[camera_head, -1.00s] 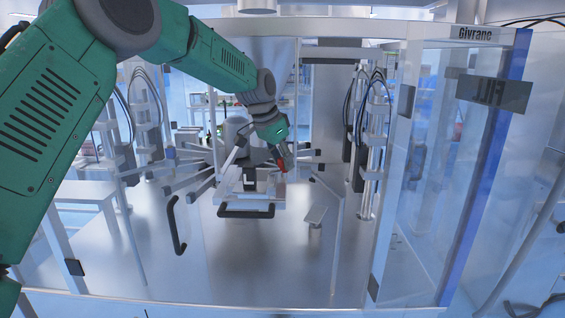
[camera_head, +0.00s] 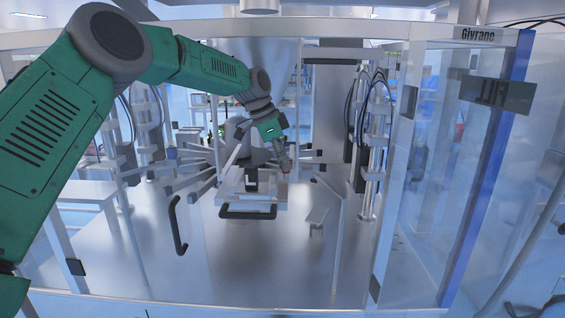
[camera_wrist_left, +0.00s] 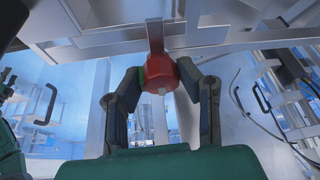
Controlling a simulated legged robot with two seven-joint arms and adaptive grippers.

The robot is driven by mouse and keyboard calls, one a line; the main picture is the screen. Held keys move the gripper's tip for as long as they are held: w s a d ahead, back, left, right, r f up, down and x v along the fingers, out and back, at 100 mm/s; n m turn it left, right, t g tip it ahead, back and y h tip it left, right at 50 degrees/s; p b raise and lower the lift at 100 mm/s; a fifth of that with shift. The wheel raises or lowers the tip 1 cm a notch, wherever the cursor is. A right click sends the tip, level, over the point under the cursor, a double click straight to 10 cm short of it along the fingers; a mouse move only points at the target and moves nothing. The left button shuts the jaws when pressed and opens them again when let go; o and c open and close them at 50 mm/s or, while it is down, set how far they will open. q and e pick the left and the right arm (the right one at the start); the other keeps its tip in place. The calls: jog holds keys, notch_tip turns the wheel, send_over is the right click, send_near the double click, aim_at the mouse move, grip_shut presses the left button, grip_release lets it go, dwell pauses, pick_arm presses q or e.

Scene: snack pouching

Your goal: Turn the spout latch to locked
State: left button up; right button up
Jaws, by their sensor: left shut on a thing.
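A red knob-like piece (camera_wrist_left: 160,73), which I take to be the spout latch, hangs below a metal bracket in the left wrist view. The two fingers of my left gripper (camera_wrist_left: 159,80) stand on either side of it, with their tips against its sides. The latch's turn angle and any lock marking cannot be read. My right gripper is not in view.
A clear-walled enclosure with a metal frame (camera_head: 345,27) surrounds the machine. A black handle (camera_head: 248,214) sits below the gripper, and another black handle (camera_head: 179,228) stands to its left. A column with cables (camera_head: 369,150) stands to the right. The metal floor in front is mostly bare.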

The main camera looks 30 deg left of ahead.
pick_arm(q)
jog(key=shift+w+d+r, duration=0.1)
jog(key=shift+d+r, duration=0.15)
jog(key=o, duration=1.1)
jog(key=shift+o, duration=0.2)
jog(key=shift+d, duration=0.3)
jog(key=shift+a+f, duration=0.15)
